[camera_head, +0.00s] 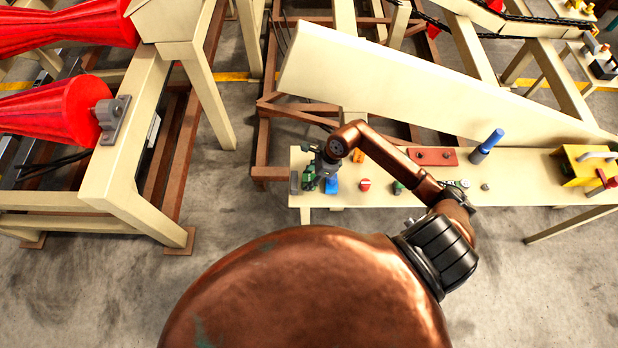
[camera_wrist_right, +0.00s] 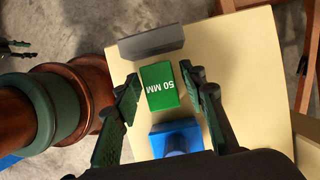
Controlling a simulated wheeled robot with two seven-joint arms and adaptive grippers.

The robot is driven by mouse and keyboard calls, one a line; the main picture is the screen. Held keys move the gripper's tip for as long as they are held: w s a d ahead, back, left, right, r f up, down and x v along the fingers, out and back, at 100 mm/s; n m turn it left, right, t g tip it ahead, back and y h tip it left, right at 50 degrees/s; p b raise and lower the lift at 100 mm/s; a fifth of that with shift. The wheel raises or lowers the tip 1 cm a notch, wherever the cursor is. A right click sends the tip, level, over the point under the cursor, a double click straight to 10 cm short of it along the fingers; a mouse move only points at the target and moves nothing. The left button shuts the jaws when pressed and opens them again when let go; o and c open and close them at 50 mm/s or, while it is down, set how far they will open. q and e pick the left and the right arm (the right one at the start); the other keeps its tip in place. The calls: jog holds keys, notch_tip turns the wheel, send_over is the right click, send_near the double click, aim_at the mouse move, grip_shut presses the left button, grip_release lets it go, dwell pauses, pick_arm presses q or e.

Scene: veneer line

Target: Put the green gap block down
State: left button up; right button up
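The block appears to rest on the cream table (camera_wrist_right: 235,60), between a grey block (camera_wrist_right: 152,42) and a blue block (camera_wrist_right: 176,138). In the head view my right gripper (camera_head: 314,172) is over the table's left end and partly hides the green block. My left gripper is not in view.
Along the table in the head view are a red round piece (camera_head: 365,184), a red plate (camera_head: 432,156), a blue cylinder (camera_head: 487,146) and a yellow holder (camera_head: 585,168). A long cream beam (camera_head: 430,92) runs behind. Concrete floor lies in front.

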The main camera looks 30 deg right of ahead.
jog(key=shift+r, duration=0.1)
jog(key=v, duration=1.2)
jog(key=shift+s+b, duration=0.1)
jog(key=shift+b, duration=0.2)
